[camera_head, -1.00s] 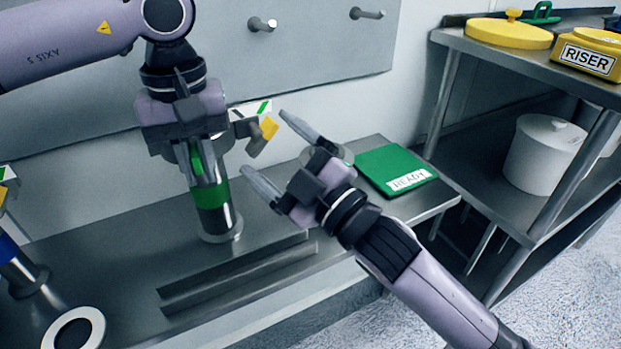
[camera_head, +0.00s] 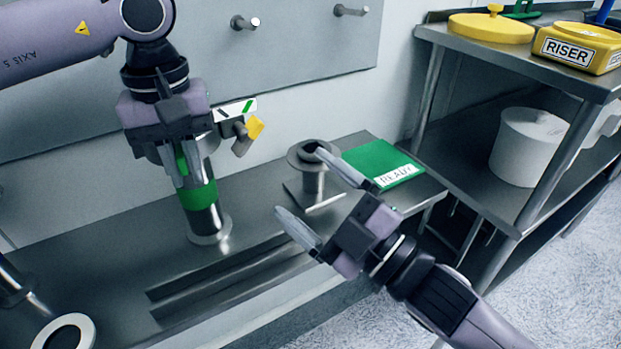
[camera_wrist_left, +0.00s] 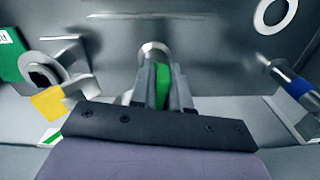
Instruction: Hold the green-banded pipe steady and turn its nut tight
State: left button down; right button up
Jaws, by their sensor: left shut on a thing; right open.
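The green-banded pipe (camera_head: 203,212) stands upright on the metal bench, its base in a round flange. My left gripper (camera_head: 186,172) comes down from above and is shut on the upper part of the pipe. In the left wrist view the left gripper (camera_wrist_left: 162,90) has its fingers on either side of the green band (camera_wrist_left: 162,85). A yellow-tipped piece (camera_head: 250,131) with a white, green-striped label sticks out to the right of the pipe top; I cannot tell whether it is the nut. My right gripper (camera_head: 312,205) is open and empty, right of the pipe and apart from it.
A flanged metal stub (camera_head: 313,184) stands beside the green READY mat (camera_head: 380,160). Metal rails (camera_head: 220,275) lie in front of the pipe. A white ring (camera_head: 62,334) lies at front left. A shelf rack (camera_head: 440,95) with a white tub (camera_head: 527,148) stands at right.

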pick_arm(q)
jog(key=c, duration=1)
grip_release()
